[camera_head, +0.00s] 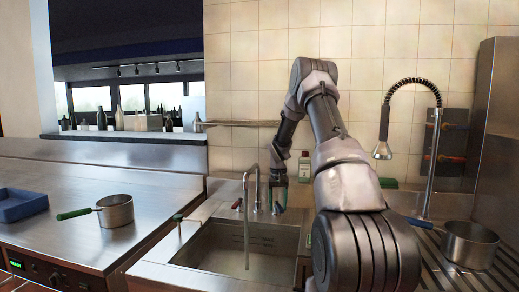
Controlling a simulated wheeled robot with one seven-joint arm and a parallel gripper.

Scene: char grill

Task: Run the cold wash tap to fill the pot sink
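The pot sink (205,262) is a steel basin in the middle of the view. A thin gooseneck tap (257,185) stands at its back edge. A thin pale column (246,235) drops from the spout into the basin and looks like running water. Small tap handles stand at the tap's base, one on the left (237,204) and one on the right (277,208). My gripper (278,192) points down at the right handle, very close to it or touching it. Its fingers are small and dark, so I cannot tell whether they are open or shut. The water level is unclear.
A pot with a green handle (116,211) and a blue tray (20,204) sit on the left counter. Another pot (469,245) stands on the right drainboard, near a spring spray tap (434,160). A bottle (304,167) stands by the tiled wall behind my arm.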

